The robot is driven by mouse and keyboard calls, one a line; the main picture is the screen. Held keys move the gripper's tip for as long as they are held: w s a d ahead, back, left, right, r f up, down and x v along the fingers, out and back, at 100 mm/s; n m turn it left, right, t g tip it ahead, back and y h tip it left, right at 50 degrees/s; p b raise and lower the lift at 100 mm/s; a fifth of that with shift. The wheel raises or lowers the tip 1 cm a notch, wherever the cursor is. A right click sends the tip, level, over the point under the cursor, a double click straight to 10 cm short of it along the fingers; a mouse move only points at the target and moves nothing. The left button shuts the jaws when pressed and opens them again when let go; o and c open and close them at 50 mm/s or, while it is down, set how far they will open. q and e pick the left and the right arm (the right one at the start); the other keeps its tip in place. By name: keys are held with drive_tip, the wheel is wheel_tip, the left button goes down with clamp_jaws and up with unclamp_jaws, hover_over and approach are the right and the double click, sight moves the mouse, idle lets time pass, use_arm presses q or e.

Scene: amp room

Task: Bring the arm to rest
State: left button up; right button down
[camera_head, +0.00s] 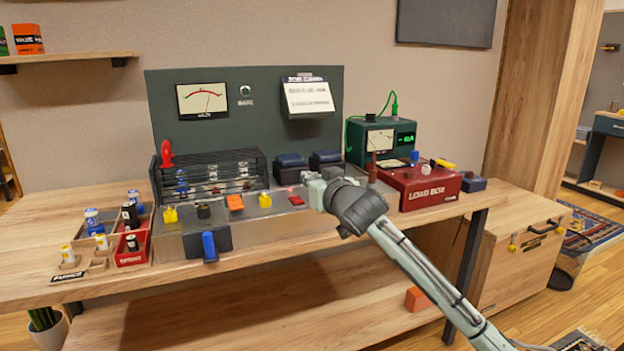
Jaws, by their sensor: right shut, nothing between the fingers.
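My right arm reaches in from the lower right of the head view. My right gripper (308,181) is shut and empty, above the front part of the wooden bench (290,240), near a small red button on the grey panel. Its fingers point away from me and are partly hidden behind its own wrist. I cannot tell if it touches anything. My left gripper is not in view.
The red load box (425,188) and green meter (380,138) stand right of the gripper. A wire rack (210,172) and trays with batteries (132,250) stand left. A dark back panel (265,100) rises behind.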

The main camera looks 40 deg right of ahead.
drive_tip(key=shift+v, duration=0.9)
drive_tip(key=shift+r, duration=0.2)
drive_tip(key=s+a+f+n+g, duration=0.1)
drive_tip(key=s+a+f+g, duration=0.15)
drive_tip(key=f, duration=0.75)
drive_tip(key=s+a+f+g+y, duration=0.1)
drive_tip(key=s+f+g, duration=0.15)
drive_tip(key=f, duration=0.85)
drive_tip(key=s+a+f+n+g, duration=0.15)
drive_tip(key=s+f, duration=0.25)
drive_tip(key=f, duration=0.6)
drive_tip(key=s+a+f+n+g, duration=0.1)
drive_tip(key=s+a+f+g, duration=0.2)
drive_tip(key=s+f, duration=0.8)
drive_tip(key=s+a+f+g+y, duration=0.1)
drive_tip(key=s+a+f+g, duration=0.2)
drive_tip(key=s+a+f, duration=0.3)
drive_tip(key=s+f, duration=0.5)
drive_tip(key=s, duration=0.1)
drive_tip(key=shift+s+a+f+n+g+y, duration=0.3)
drive_tip(key=shift+s+f+n+g, duration=0.05)
drive_tip(key=shift+s+f, duration=0.05)
